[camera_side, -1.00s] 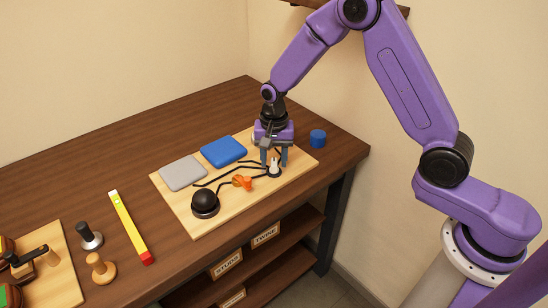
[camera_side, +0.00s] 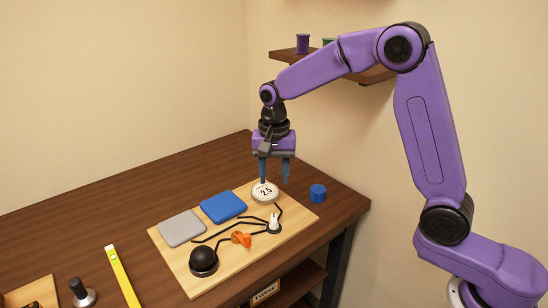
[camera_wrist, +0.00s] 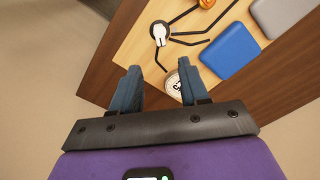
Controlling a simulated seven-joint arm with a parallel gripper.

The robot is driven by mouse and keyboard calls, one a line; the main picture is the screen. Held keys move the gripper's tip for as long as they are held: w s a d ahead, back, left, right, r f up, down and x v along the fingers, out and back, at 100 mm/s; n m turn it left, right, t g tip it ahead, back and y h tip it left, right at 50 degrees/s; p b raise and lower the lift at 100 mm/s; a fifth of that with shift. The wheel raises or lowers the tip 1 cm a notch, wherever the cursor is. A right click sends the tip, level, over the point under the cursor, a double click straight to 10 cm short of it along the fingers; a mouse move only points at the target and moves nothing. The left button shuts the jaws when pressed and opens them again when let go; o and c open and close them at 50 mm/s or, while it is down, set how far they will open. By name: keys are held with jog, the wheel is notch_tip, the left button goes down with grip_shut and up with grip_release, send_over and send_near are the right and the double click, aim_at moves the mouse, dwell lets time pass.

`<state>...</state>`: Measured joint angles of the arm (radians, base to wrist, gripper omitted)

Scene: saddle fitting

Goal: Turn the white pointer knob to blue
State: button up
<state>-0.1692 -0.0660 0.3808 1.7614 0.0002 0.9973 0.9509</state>
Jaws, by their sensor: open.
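The white pointer knob (camera_side: 275,224) stands on a dark round base at the right part of the wooden board (camera_side: 215,271). It also shows in the wrist view (camera_wrist: 159,33), beyond the fingertips; which way it points is hard to tell. Black lines run from it across the board. A blue square pad (camera_side: 223,206) lies on the board, also seen in the wrist view (camera_wrist: 230,52). My gripper (camera_side: 274,183) is open and empty, above the board and apart from the knob. In the wrist view its two fingers (camera_wrist: 158,76) show spread.
A round white dial marked 25 (camera_side: 265,193) is at the board's back edge, just under my fingers. A grey pad (camera_side: 181,228), orange piece (camera_side: 241,238) and black dome (camera_side: 204,260) are on the board. A blue cylinder (camera_side: 317,193) stands right of it.

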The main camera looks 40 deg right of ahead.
jog(key=shift+r, duration=2.25)
jog(key=s+d+f+n, duration=0.1)
jog(key=s+d+n, duration=0.1)
jog(key=s+n, duration=0.8)
jog(key=s+d+f+n, duration=0.2)
jog(key=s+n, duration=0.8)
jog(key=s, duration=1.3)
jog(key=shift+d+f+n, duration=0.15)
jog(key=shift+d+n, duration=0.25)
jog(key=shift+d, duration=0.45)
